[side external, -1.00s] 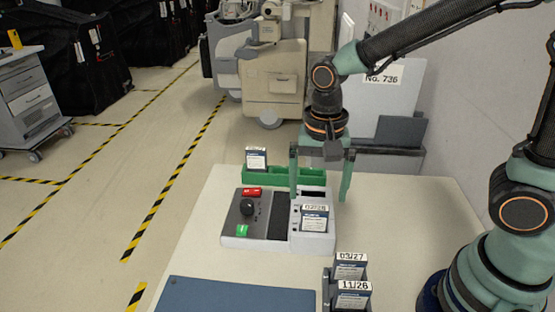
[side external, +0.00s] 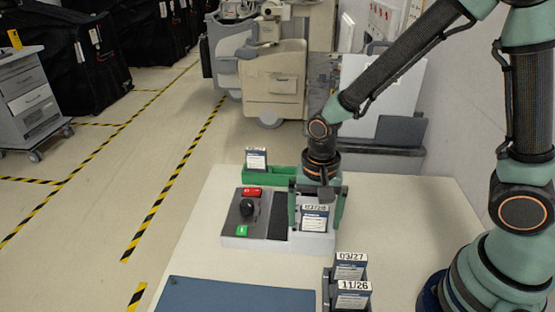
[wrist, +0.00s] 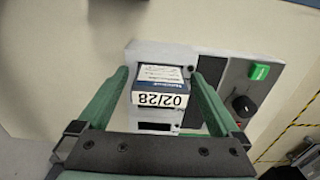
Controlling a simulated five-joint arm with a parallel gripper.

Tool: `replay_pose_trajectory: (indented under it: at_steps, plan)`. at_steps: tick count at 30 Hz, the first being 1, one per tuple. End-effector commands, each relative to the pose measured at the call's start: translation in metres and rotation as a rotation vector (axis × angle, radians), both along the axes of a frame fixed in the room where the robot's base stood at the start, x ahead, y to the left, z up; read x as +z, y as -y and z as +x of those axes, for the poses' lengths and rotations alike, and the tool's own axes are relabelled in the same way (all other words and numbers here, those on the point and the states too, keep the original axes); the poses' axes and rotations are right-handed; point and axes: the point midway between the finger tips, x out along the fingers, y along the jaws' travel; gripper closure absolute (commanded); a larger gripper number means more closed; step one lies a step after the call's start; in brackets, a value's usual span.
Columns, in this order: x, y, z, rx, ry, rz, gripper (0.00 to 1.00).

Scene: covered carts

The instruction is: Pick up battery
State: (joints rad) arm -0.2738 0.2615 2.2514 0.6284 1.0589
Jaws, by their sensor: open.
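A battery (side external: 314,220) with a dark blue and white label stands in the right part of a grey device (side external: 270,243). In the wrist view the battery (wrist: 160,84) shows its end label, 02/28, between my fingers. My gripper (side external: 316,212) is lowered over the device, with its green fingers on either side of the battery. In the wrist view my gripper (wrist: 160,78) is open, with gaps between the fingers and the battery. An empty dark slot (wrist: 155,127) lies beside the battery.
Two more batteries, marked 03/27 (side external: 351,262) and 11/26 (side external: 353,291), stand in a dark holder at the front. Another battery (side external: 256,159) stands in a green tray (side external: 285,175) behind the device. A blue mat (side external: 235,296) lies front left.

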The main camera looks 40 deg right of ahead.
Motion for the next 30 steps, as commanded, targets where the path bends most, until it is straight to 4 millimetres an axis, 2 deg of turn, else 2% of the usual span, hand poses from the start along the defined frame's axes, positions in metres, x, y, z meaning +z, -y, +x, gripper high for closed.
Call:
replay_pose_trajectory:
  at_steps: [2, 5, 9, 10, 22, 26, 30]
  plan:
    - [0.000, 0.000, 0.000, 0.000, 0.000, 0.000, 0.00]
    - [0.000, 0.000, 0.000, 0.000, 0.000, 0.000, 0.34]
    - [0.000, 0.000, 0.000, 0.000, 0.000, 0.000, 0.88]
    - [0.000, 0.000, 0.000, 0.000, 0.000, 0.000, 0.96]
    - [0.007, 0.000, 0.001, 0.000, 0.003, 0.001, 0.96]
    - [0.019, -0.001, 0.002, 0.000, 0.006, 0.001, 0.96]
    - [0.039, -0.001, 0.002, 0.000, 0.008, 0.002, 0.96]
